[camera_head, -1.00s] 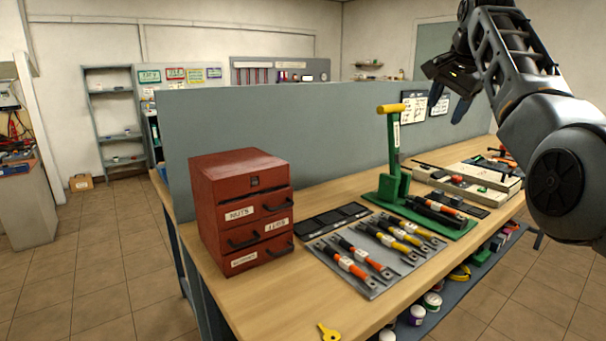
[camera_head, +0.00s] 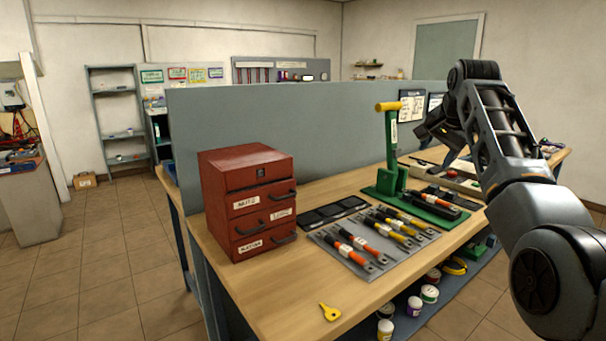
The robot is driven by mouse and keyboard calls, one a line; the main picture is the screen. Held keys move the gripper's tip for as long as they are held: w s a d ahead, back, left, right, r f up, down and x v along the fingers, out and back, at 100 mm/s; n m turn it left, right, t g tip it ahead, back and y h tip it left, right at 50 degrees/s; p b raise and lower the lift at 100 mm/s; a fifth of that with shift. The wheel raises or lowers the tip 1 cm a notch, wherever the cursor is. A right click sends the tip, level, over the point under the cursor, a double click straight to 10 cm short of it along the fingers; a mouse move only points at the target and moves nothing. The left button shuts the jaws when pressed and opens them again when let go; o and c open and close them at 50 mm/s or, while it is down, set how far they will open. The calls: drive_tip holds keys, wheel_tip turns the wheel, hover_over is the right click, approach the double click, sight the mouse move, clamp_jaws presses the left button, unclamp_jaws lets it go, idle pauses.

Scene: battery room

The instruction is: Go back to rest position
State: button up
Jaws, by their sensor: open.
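My arm comes in from the right edge of the head view and is bent. My gripper (camera_head: 426,138) hangs at its far end, above the back right of the workbench, to the right of the yellow-topped lever. Its jaws are dark and small in the picture, partly hidden by the arm. They look open, and I see nothing held in them.
The wooden workbench (camera_head: 262,306) carries a red drawer cabinet (camera_head: 248,180), a green lever press (camera_head: 392,150) with a yellow handle, a grey mat (camera_head: 328,240) with several cables, and a yellow key (camera_head: 329,312). A grey partition (camera_head: 290,115) stands behind.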

drive_tip(key=s+a+f+n+t, duration=0.1)
drive_tip(key=s+f, duration=0.4)
drive_tip(key=f, duration=0.8)
drive_tip(key=s+a+f+n+t, duration=0.15)
drive_tip(key=s+f, duration=0.25)
drive_tip(key=f, duration=0.9)
drive_tip(key=s+a+f+n, duration=0.1)
drive_tip(key=s+f, duration=0.6)
drive_tip(key=s, duration=0.2)
drive_tip(key=s+a+f+n, duration=0.2)
drive_tip(key=s+f, duration=0.4)
drive_tip(key=s, duration=0.3)
drive_tip(key=s+a+n+t, duration=0.3)
drive_tip(key=s, duration=2.2)
drive_tip(key=s+a+r+n+t+y, duration=0.1)
drive_tip(key=s+r+n+t, duration=0.1)
drive_tip(key=s+r, duration=1.5)
drive_tip(key=shift+s+a+r, duration=0.25)
drive_tip(key=shift+s+r, duration=0.15)
drive_tip(key=shift+s, duration=0.4)
drive_tip(key=shift+n, duration=0.25)
